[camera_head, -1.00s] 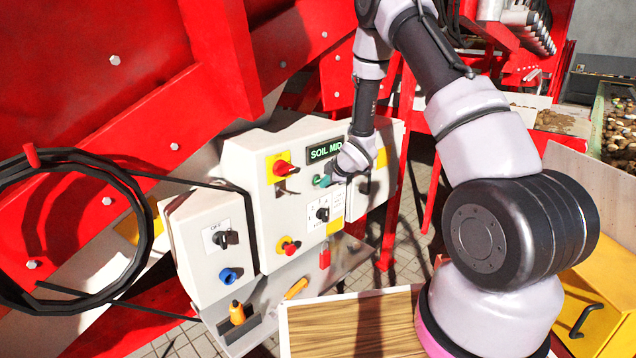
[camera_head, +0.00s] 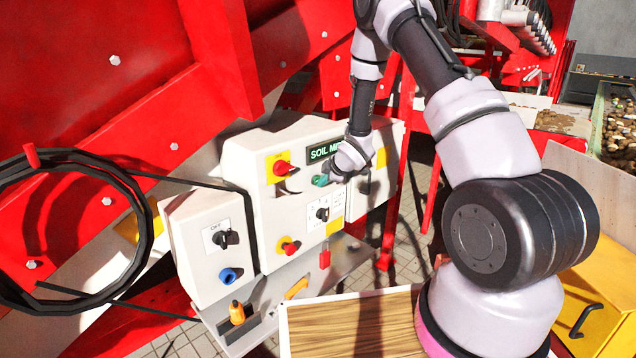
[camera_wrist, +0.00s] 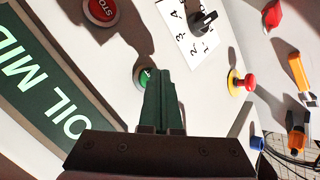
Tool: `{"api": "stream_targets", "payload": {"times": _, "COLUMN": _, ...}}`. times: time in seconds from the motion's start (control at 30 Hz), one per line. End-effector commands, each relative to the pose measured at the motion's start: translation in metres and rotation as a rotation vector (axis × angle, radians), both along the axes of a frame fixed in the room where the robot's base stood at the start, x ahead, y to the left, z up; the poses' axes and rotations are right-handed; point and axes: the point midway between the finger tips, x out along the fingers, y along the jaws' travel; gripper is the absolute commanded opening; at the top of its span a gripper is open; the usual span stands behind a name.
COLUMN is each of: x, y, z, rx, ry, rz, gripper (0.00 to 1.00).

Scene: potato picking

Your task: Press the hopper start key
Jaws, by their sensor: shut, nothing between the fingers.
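The hopper start key appears to be the round green button (camera_wrist: 141,77) on the pale control panel (camera_head: 260,205). In the wrist view it shows just left of my fingertips, partly covered by them, with a white marking on it. My gripper (camera_wrist: 160,74) is shut and empty, its dark green fingers together and pointing at the panel beside the button. I cannot tell whether the tips touch it. In the head view my gripper (camera_head: 328,178) is at the panel, below the SOIL MID display (camera_head: 322,151), and hides part of the panel.
A red STOP button (camera_wrist: 100,9) and a numbered rotary dial (camera_wrist: 205,21) are near the fingers. A red-and-yellow mushroom button (camera_head: 290,246) sits lower, and another red knob (camera_head: 283,168) is to the left. A black cable coil (camera_head: 145,235) hangs at left.

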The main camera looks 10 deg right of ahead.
Motion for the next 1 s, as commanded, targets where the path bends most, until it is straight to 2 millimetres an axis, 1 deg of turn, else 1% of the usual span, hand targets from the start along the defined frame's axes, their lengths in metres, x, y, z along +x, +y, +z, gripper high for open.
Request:
{"api": "stream_targets", "payload": {"times": 0.5, "x": 0.002, "y": 0.002, "z": 0.0, "rx": 0.0, "ry": -0.001, "rz": 0.001, "gripper": 0.0}}
{"api": "stream_targets", "payload": {"times": 0.87, "x": -0.011, "y": -0.008, "z": 0.001, "rx": 0.0, "ry": -0.001, "rz": 0.0, "gripper": 0.0}}
{"api": "stream_targets", "payload": {"times": 1.0, "x": -0.012, "y": -0.009, "z": 0.0, "rx": 0.0, "ry": -0.001, "rz": 0.0, "gripper": 0.0}}
